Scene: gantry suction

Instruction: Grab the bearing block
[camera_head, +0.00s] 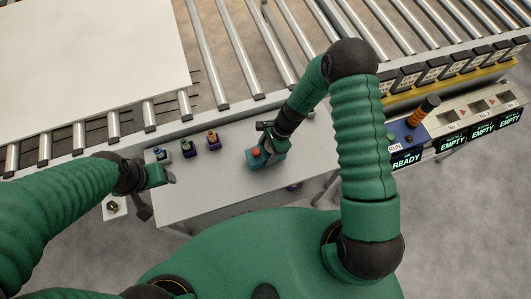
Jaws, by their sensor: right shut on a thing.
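My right gripper (268,148) reaches down over the grey bench and is shut on a small blue-green block with a red top (256,154). I take this to be the bearing block, but the gripper hides part of it, and I cannot tell whether it touches the bench. My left gripper (158,180) hangs near the bench's left end, apart from the small blocks. Its fingertips are too small and dark to tell whether it is open or shut.
Three small blocks stand in a row on the grey bench (215,185): one blue-topped (161,154), one dark blue (187,148), one orange-topped (213,140). A roller conveyor (245,60) runs behind. At right are a labelled rack (440,72) and a station with "READY" and "EMPTY" signs (452,143).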

